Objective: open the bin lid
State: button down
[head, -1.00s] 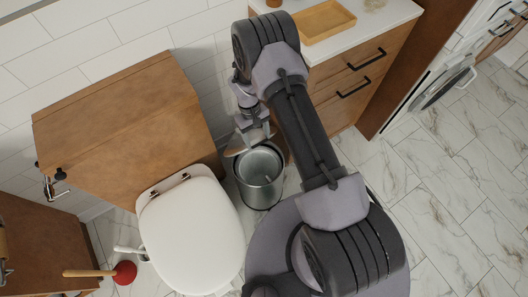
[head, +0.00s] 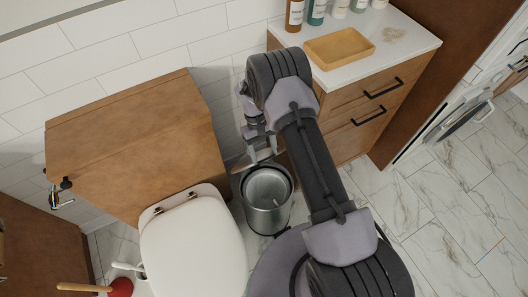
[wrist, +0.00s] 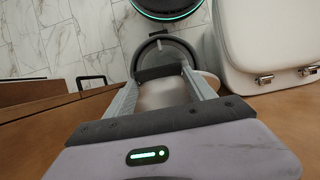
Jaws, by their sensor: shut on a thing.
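The bin (head: 267,217) is a grey metal cylinder standing on the floor between the toilet and the drawer cabinet. Its mouth is open and I see into it. The lid (head: 239,163) stands raised at the bin's back, with only its edge showing beside my gripper (head: 262,156) in the head view. In the wrist view my gripper (wrist: 161,73) is shut on the lid, whose pale round face (wrist: 165,94) shows between and behind the fingers. The bin's rim (wrist: 160,40) shows just beyond the fingertips. The arm hides part of the lid in the head view.
The white toilet (head: 192,245) stands close left of the bin, with a wooden cistern box (head: 135,140) behind it. A drawer cabinet (head: 365,110) with a yellow tray (head: 340,47) and bottles is at the right. Tiled floor is clear at right.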

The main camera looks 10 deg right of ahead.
dwell(0.4)
jog(key=shift+c, duration=1.6)
grip_release()
jog(key=shift+w+f, duration=0.15)
jog(key=p+v, duration=0.6)
jog(key=v, duration=1.1)
jog(key=shift+r, duration=0.3)
jog(key=shift+a, duration=0.1)
